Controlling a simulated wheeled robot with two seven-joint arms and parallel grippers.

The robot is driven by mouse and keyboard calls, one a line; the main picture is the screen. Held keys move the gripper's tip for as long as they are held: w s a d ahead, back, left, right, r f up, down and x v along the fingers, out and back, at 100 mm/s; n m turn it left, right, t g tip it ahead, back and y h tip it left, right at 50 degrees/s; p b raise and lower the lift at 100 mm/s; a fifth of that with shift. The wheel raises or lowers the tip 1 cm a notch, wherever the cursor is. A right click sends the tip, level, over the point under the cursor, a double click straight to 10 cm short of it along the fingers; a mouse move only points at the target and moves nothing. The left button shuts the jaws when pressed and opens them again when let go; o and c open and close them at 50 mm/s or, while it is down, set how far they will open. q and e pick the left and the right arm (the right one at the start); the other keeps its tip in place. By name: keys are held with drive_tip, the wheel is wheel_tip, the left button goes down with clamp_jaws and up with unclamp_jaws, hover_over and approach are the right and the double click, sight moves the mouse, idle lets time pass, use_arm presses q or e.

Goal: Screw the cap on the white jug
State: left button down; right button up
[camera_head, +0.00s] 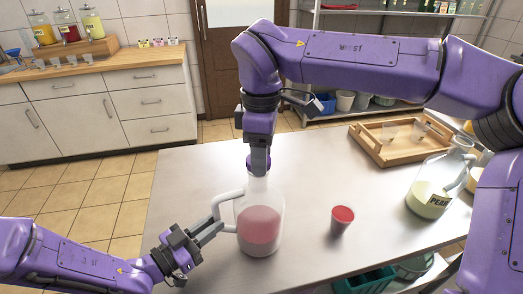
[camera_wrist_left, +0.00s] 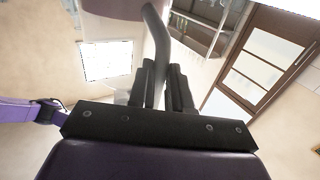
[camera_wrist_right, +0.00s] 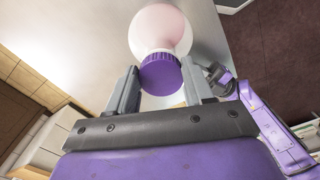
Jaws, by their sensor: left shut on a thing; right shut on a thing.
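The jug (camera_head: 259,228) is clear-whitish with pink contents and a white side handle (camera_head: 226,206), and stands upright on the metal table. My left gripper (camera_head: 217,229) is shut on the handle, which also shows between its fingers in the left wrist view (camera_wrist_left: 156,50). My right gripper (camera_head: 259,152) points straight down over the jug's neck. It is shut on the purple cap (camera_wrist_right: 160,76), which sits at the mouth of the neck. How far the cap is threaded cannot be seen.
A red-topped cup (camera_head: 342,220) stands right of the jug. A second jug labelled like "PEAR" (camera_head: 430,200) holds pale yellow liquid farther right. A wooden tray (camera_head: 378,150) with small glasses lies at the back right. The table's left part (camera_head: 185,180) is clear.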

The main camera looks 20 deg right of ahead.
drive_tip(key=m, duration=0.3)
drive_tip(key=shift+s, duration=0.1)
drive_tip(key=m, duration=0.4)
drive_tip(key=shift+s+a+m, duration=0.1)
drive_tip(key=shift+a+m, duration=0.1)
drive_tip(key=shift+m, duration=0.1)
drive_tip(key=shift+a+m, duration=0.1)
drive_tip(key=shift+m, duration=0.6)
drive_tip(key=o, duration=1)
drive_tip(key=shift+r, duration=2.25)
